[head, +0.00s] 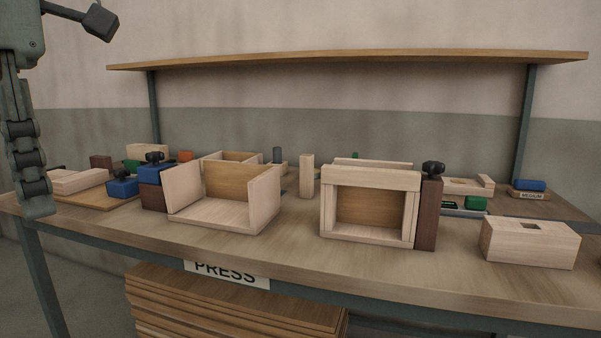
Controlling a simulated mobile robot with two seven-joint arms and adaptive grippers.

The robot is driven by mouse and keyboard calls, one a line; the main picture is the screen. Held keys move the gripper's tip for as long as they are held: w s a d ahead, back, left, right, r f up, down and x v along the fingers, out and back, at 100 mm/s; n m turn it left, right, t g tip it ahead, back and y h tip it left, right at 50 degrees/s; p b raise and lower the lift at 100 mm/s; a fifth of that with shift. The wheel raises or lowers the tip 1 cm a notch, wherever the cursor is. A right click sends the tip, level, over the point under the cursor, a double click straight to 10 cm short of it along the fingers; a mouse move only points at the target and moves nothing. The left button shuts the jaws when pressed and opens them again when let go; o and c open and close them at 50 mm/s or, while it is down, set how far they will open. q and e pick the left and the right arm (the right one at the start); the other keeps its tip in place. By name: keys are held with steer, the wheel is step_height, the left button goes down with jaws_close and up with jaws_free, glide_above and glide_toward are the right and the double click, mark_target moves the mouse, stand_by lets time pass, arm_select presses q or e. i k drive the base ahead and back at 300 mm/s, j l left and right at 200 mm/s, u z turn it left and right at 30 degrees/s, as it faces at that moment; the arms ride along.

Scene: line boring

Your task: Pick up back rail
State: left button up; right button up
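I cannot tell for sure which piece is the back rail. Light wooden bars lie at the bench's left end (78,182), near my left gripper. Another light bar (371,179) lies across the top of a box-like wooden frame (325,215) right of centre. A light upright piece (306,176) stands between that frame and an open wooden box (208,212). My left gripper (40,208) hangs fingers down at the left edge, seen side-on, in front of the bench's left end. The gap between its fingers is hidden. My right gripper is not in view.
A brown block with a black knob (430,212) stands against the frame. A light block with a square hole (530,242) sits at the front right. Blue clamps (122,188) stand at left. A shelf (350,60) spans above. The bench front between box and frame is clear.

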mark_target(355, 175)
steer(key=i+j+z, duration=0.15)
steer(key=i+j, duration=0.2)
steer(key=i, duration=0.2)
steer(key=i+j+z, duration=0.15)
steer(key=i+j, duration=0.25)
steer(key=i, duration=0.15)
steer(key=z, duration=1.95)
steer(key=j, duration=0.1)
